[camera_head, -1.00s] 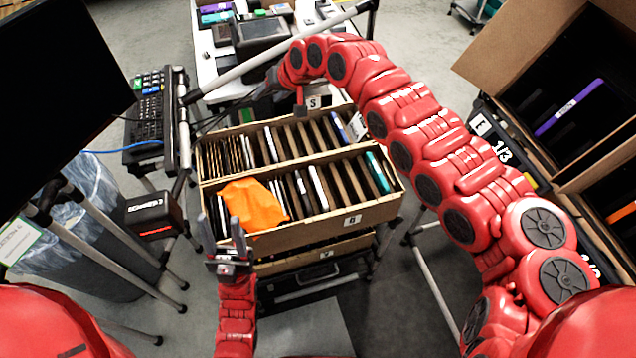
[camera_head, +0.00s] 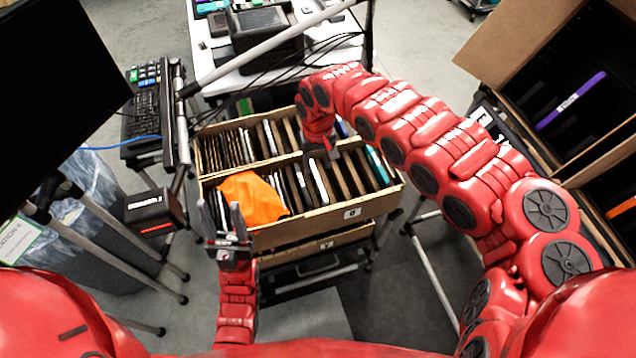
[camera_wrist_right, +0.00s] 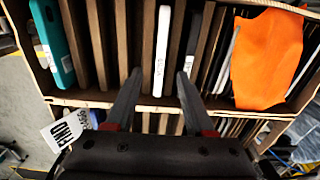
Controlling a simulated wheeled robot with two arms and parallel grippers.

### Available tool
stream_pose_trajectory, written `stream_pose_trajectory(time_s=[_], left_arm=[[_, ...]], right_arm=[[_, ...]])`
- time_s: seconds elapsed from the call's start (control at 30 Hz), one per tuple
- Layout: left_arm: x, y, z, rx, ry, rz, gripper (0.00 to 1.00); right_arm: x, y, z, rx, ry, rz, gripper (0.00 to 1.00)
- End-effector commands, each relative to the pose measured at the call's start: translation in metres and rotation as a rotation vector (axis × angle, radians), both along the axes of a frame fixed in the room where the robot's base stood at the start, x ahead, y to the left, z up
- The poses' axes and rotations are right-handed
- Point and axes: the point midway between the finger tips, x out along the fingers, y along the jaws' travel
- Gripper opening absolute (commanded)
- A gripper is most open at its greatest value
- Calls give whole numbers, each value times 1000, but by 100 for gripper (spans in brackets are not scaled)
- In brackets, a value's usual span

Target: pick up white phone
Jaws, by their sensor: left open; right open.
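A white phone (camera_wrist_right: 162,45) stands on edge in a slot of the front carton row; it also shows in the head view (camera_head: 319,182). In the right wrist view my right gripper (camera_wrist_right: 158,76) is open. Its fingers point at the phone, one to each side in the picture, with nothing held. In the head view my right gripper (camera_head: 328,157) hangs over the divider between the two carton rows, its fingers partly hidden. My left gripper (camera_head: 222,213) is open and empty, at the front left corner of the carton (camera_head: 290,234).
An orange cloth (camera_head: 252,199) lies over slots at the left. A teal phone (camera_wrist_right: 54,45) and a dark phone (camera_wrist_right: 193,38) stand in nearby slots. Cardboard dividers sit close on both sides of the white phone. A metal pole (camera_head: 250,62) crosses behind the carton.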

Motion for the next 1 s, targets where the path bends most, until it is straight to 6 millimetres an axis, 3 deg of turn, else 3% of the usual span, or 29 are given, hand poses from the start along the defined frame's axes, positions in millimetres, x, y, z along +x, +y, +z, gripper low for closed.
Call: stream_pose_trajectory(time_s=[0.27,0.4,0.5,0.83,0.87,1.0], left_arm=[[0,0,12,0,0,0,50],[0,0,26,0,0,0,50],[0,0,24,0,1,0,50],[0,0,24,0,0,0,50],[0,0,24,0,1,0,50],[0,0,24,0,0,0,50]], right_arm=[[-5,-1,-22,-1,6,0,54],[-11,-1,-43,2,7,2,54],[-8,0,-57,5,2,0,54],[-7,-2,-67,3,-2,-2,54],[-7,-2,-67,3,-2,-2,52],[-7,-2,-66,3,-1,-2,27]])
